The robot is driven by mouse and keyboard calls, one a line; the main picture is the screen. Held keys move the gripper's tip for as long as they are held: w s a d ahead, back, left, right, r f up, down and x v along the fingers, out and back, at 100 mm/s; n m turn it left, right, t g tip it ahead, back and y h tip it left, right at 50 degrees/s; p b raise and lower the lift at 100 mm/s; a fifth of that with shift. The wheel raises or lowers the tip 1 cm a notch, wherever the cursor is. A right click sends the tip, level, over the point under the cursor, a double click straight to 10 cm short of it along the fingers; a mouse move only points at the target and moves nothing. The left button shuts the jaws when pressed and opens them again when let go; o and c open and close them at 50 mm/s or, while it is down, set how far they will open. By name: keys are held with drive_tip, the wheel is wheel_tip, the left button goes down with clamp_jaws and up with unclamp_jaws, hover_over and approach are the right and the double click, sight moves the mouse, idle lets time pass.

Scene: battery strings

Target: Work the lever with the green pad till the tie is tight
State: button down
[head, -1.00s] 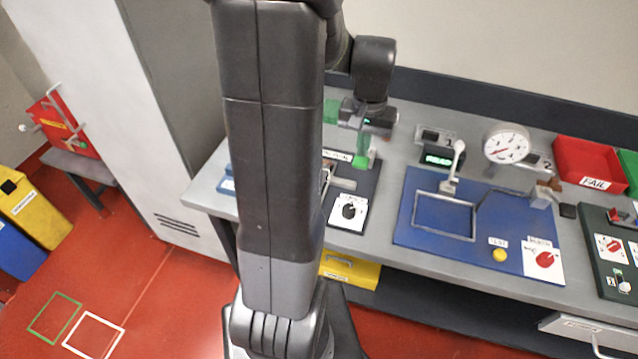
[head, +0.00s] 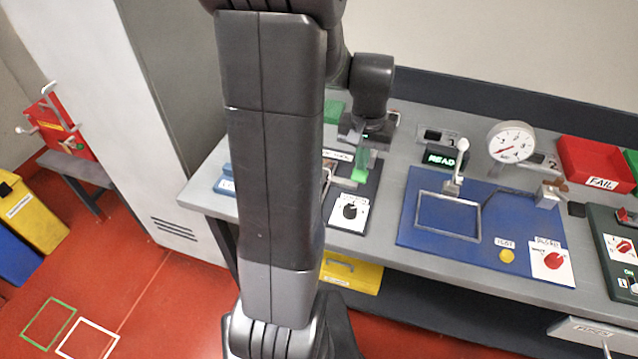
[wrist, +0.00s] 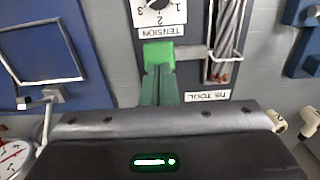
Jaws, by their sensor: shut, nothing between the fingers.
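The lever's bright green pad (wrist: 158,54) sits directly before my fingertips in the wrist view, beside the TENSION label. A grey lever bar (wrist: 190,52) runs right from it toward the strand bundle (wrist: 229,32) at the tie tool. My gripper (wrist: 160,72) is shut and empty, its green fingers meeting or nearly meeting the pad; exact contact is unclear. In the head view the pad (head: 358,176) shows just below my gripper (head: 364,165). The tension dial (head: 349,211) is nearer the bench front. My arm hides part of the tool; the tie itself is not clear.
Right of the tool lies a blue board (head: 415,225) with a wire frame, small lever and yellow button. A round gauge (head: 511,141) and red FAIL bin (head: 590,160) stand farther right. A small lit display (head: 446,160) is behind the board.

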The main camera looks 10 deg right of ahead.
drive_tip(key=shift+f+b, duration=0.45)
drive_tip(key=shift+f, duration=0.35)
drive_tip(key=shift+r, duration=0.15)
wheel_tip(320, 180, up, 9)
drive_tip(key=p, duration=0.7)
drive_tip(key=shift+w+d+p, duration=0.2)
drive_tip(key=shift+w+p, duration=0.1)
drive_tip(key=shift+w, duration=0.1)
drive_tip(key=shift+a, duration=0.1)
